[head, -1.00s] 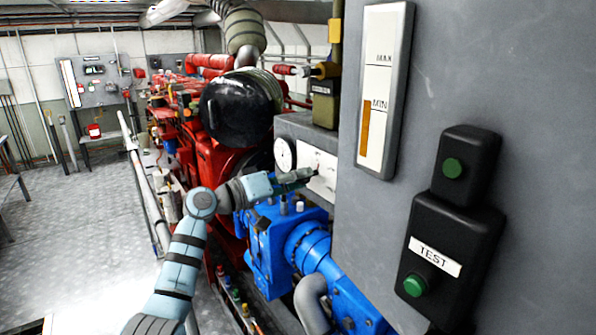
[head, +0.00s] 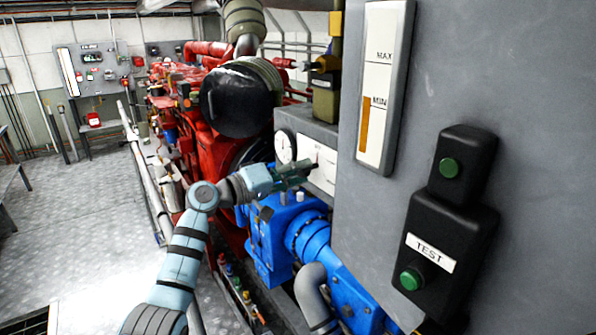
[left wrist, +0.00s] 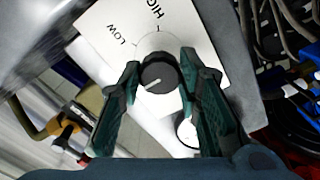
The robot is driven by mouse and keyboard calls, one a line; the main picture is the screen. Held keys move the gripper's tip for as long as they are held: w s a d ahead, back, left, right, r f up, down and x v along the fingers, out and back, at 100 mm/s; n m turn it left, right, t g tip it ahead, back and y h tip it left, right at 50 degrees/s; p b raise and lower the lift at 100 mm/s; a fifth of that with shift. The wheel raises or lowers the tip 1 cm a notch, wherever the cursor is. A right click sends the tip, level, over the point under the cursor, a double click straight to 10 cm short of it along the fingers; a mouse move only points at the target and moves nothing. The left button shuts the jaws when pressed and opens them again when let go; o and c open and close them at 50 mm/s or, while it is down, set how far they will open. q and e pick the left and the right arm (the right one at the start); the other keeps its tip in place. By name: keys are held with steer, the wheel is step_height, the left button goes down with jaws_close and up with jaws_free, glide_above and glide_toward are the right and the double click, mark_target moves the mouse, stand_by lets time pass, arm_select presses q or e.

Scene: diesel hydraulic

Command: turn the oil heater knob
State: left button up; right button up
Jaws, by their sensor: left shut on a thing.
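The oil heater knob (left wrist: 158,76) is a round black knob with a white pointer line, on a white plate (left wrist: 92,30) marked LOW and HIGH. In the left wrist view the pointer line lies toward the lower left. My left gripper (left wrist: 159,72) is shut on the knob, with one dark green finger on each side of it. In the head view my left gripper (head: 310,169) reaches the white plate (head: 326,178) on the grey box, and its fingers hide most of the knob. My right gripper is not in view.
A round gauge (head: 285,147) sits just left of the plate. A blue pump (head: 305,235) stands below my gripper, and the red engine (head: 205,135) is behind. A large grey cabinet (head: 530,80) with a black TEST button box (head: 448,235) fills the right side.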

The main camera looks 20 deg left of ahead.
arm_select(q)
steer(key=o, duration=1.1)
steer(key=shift+o, duration=0.2)
steer(key=v, duration=1.2)
steer(key=shift+f, duration=0.1)
